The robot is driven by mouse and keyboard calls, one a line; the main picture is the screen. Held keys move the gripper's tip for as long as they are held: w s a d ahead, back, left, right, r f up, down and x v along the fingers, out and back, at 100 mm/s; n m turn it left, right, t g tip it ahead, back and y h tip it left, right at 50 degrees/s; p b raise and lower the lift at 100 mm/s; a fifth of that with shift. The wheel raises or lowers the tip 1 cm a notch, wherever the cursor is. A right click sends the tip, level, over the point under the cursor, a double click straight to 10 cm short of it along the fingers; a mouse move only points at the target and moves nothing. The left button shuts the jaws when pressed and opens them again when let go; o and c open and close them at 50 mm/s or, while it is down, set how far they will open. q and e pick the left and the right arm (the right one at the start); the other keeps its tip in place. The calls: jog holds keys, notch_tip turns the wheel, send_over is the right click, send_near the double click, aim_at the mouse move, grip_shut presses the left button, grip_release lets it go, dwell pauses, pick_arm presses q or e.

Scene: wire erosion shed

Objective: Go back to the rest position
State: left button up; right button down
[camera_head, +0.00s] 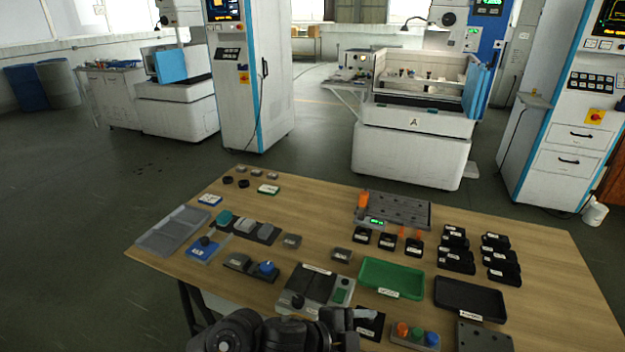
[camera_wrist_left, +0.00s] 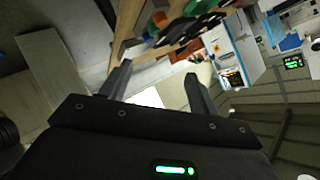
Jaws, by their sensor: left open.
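My left gripper (camera_wrist_left: 158,76) is open in the left wrist view, with its two fingers spread and nothing between them. In the head view my dark left arm lies across the bottom edge, in front of the table's near side. Its gripper end (camera_head: 363,316) points right, close to a black tray by the near edge. The head view does not clearly show its fingers. The left wrist view is tilted and shows the table's edge and some objects beyond the fingers. My right gripper is in neither view.
A coloured-knob box (camera_head: 415,336) stands near the front. Machines stand behind, across open floor (camera_head: 75,200).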

pick_arm(q)
jog(key=s+a+f+n+t+y, duration=0.1)
jog(key=a+f+n+t+y, duration=0.15)
jog(key=a+n, duration=0.45)
jog(key=s+a+f+n+t+y, duration=0.1)
jog(key=a+f+n+y, duration=0.3)
jog(key=a, duration=0.6)
jog(key=s+a+f+n+g+y, duration=0.2)
jog(key=s+a+f+n, duration=0.2)
jog(key=s+a, duration=0.45)
jog(key=s+a+f+n+g+y, duration=0.3)
jog(key=s+a+n, duration=0.2)
jog(key=s+a, duration=0.35)
notch_tip(320, 180, down, 28)
jog(key=s+a+f+g, duration=0.1)
jog(key=s, duration=0.1)
jog(key=s+a+f+g, duration=0.1)
jog(key=s+a+f, duration=0.2)
jog(key=s+f, duration=1)
jog(key=s, duration=0.2)
jog(key=shift+s, duration=0.3)
jog(key=shift+f, duration=0.1)
